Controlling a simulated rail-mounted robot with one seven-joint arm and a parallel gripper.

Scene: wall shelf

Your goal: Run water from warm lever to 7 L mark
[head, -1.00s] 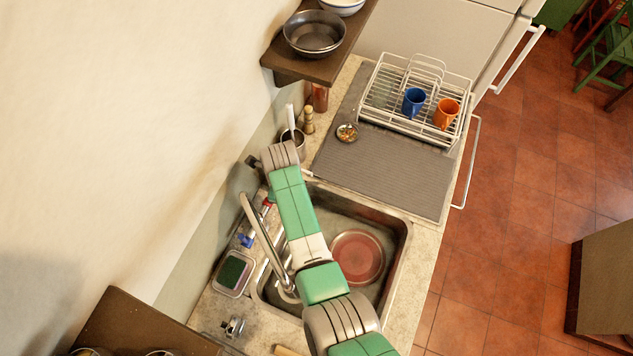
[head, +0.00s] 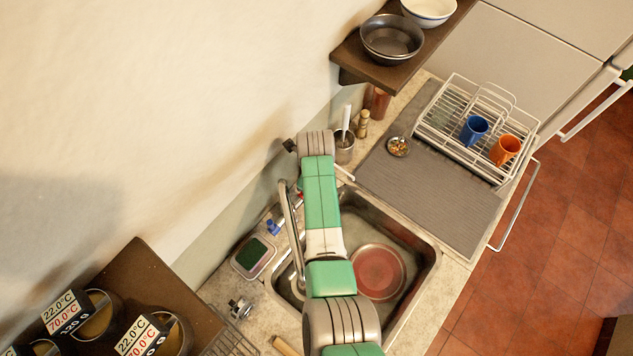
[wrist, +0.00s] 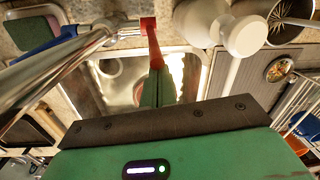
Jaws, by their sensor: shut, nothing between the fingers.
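The red lever (wrist: 152,42) of the tap is upright in the middle of the wrist view; only a trace of red shows beside my arm in the head view. My gripper (wrist: 158,88) is shut and empty, its green fingers just below the red lever's tip; I cannot tell whether they touch. The blue lever (head: 272,227) is farther left, also in the wrist view (wrist: 45,42). The metal spout (head: 291,215) curves over the sink (head: 428,262). A reddish round vessel (head: 380,272) sits in the sink. Its marks and any water are not readable.
A sponge tray (head: 253,258) lies left of the sink. A utensil cup (head: 344,152) stands behind it. A dish rack (head: 450,140) with a blue mug (head: 473,129) and orange mug (head: 505,150) is right.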

